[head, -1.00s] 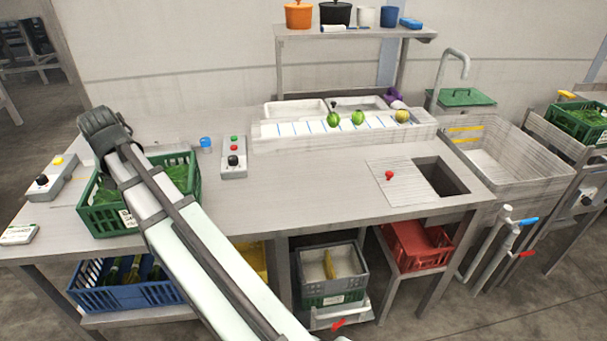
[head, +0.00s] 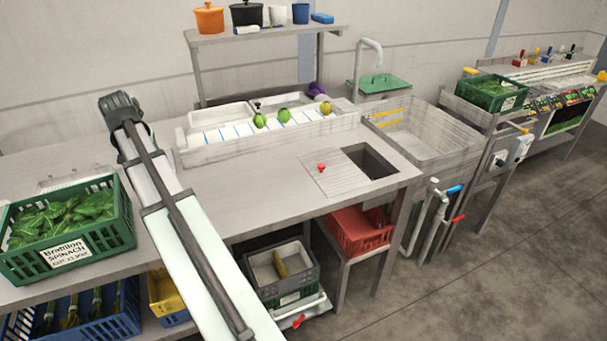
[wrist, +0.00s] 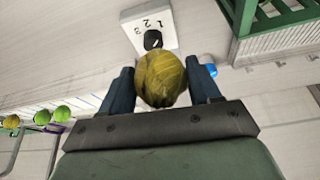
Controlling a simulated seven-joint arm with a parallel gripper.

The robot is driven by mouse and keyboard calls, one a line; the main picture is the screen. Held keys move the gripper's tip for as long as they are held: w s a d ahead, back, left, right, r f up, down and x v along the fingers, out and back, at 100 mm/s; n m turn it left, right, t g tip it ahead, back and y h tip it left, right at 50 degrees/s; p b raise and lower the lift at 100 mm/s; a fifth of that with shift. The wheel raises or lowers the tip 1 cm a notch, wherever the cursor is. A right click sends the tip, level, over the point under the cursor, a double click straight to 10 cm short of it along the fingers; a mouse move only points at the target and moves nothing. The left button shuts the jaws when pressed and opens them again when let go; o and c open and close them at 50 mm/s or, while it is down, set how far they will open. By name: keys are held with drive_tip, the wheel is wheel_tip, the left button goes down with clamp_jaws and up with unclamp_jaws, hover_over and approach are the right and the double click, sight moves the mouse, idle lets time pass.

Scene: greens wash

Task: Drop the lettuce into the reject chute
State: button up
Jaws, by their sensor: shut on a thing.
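My gripper (wrist: 160,71) is shut on a yellowish-green round lettuce (wrist: 161,80) in the wrist view. The lettuce sits between the two dark fingers, above the worktop. In the head view the arm reaches up and left across the table; the fingers and the held lettuce cannot be made out there. The reject chute appears to be the dark square opening (head: 371,161) near the worktop's right end, well to the right of the arm's far end. A slatted panel (head: 340,178) with a red knob (head: 321,167) lies beside it.
Two green heads (head: 260,120) and a yellow one (head: 326,108) rest on the marked white strip (head: 222,134). A spinach crate (head: 110,237) stands at left, and a sink basin (head: 445,150) at right. A control box (wrist: 150,22) shows in the wrist view. The worktop before the chute is clear.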

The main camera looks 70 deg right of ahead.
drive_tip(key=s+d+f+m+g, duration=0.1)
drive_tip(key=s+d+f+m, duration=0.1)
drive_tip(key=s+d, duration=0.5)
drive_tip(key=s+d+f+m, duration=0.1)
drive_tip(key=s+d, duration=0.2)
drive_tip(key=d, duration=0.8)
drive_tip(key=s+d+f+m, duration=0.2)
drive_tip(key=s+d, duration=0.5)
drive_tip(key=s, duration=0.2)
drive_tip(key=s+d+f+m+g, duration=0.1)
drive_tip(key=s+d+f, duration=0.1)
drive_tip(key=s+d, duration=0.5)
drive_tip(key=s+d+f+m+g+h, duration=0.1)
drive_tip(key=s+d+f+m, duration=0.1)
drive_tip(key=s+d, duration=0.6)
drive_tip(key=shift+s+m, duration=0.3)
drive_tip(key=shift+s, duration=2.2)
drive_tip(key=s+d+f+m+g, duration=0.1)
drive_tip(key=s+d+f, duration=0.15)
drive_tip(key=s, duration=0.65)
drive_tip(key=s+d+f+m, duration=0.1)
drive_tip(key=s+d+m, duration=0.15)
drive_tip(key=s, duration=0.55)
drive_tip(key=shift+n, duration=0.45)
drive_tip(key=shift+s+d+f, duration=0.1)
drive_tip(key=shift+s+f, duration=0.1)
drive_tip(key=shift+f, duration=1.25)
drive_tip(key=shift+s+f, duration=0.15)
drive_tip(key=shift+f, duration=1.25)
